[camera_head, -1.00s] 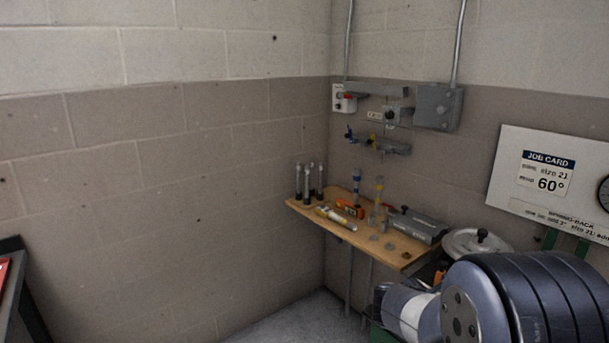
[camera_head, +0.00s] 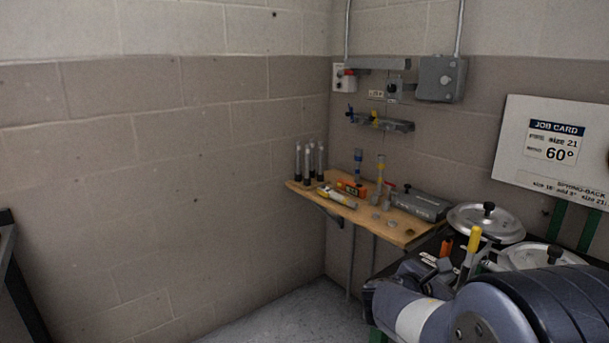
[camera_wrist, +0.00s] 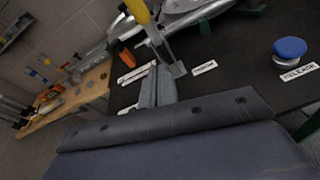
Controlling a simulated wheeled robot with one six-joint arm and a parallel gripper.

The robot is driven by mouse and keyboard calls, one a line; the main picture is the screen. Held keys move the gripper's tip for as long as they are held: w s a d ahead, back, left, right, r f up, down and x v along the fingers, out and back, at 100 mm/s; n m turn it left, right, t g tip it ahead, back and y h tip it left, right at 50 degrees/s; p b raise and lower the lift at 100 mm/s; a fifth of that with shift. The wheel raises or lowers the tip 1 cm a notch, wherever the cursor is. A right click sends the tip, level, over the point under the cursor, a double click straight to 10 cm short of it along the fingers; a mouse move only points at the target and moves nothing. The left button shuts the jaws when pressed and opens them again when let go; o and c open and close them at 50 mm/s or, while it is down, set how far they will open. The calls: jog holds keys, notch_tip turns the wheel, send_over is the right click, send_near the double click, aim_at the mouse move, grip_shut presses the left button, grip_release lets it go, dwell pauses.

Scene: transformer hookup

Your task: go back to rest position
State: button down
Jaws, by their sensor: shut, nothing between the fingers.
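My gripper (camera_wrist: 156,88) shows in the wrist view as grey fingers, closed together and empty, beyond the dark blue-grey wrist body at the bottom. The fingers are over the black bench top (camera_wrist: 232,75). A tool with a yellow handle (camera_wrist: 138,11) and grey shaft stands just past the fingers; I cannot tell how far apart they are. In the head view my arm (camera_head: 430,310) fills the lower right, and the yellow handle (camera_head: 474,239) rises behind it. The gripper's fingers are not clear there.
A wooden shelf (camera_head: 400,232) in the corner holds several tubes, a grey box (camera_head: 420,205) and small tools. Round metal lids (camera_head: 486,222) sit beside my arm. A blue knob (camera_wrist: 290,47) stands on the bench.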

jog(key=shift+a+f+t+h+b, duration=0.1)
jog(key=shift+f+t+h+b, duration=0.55)
jog(key=shift+b, duration=1.85)
jog(key=shift+s+f+b, duration=0.1)
jog(key=shift+f+b, duration=0.35)
jog(key=shift+b, duration=0.1)
jog(key=shift+h+b, duration=0.35)
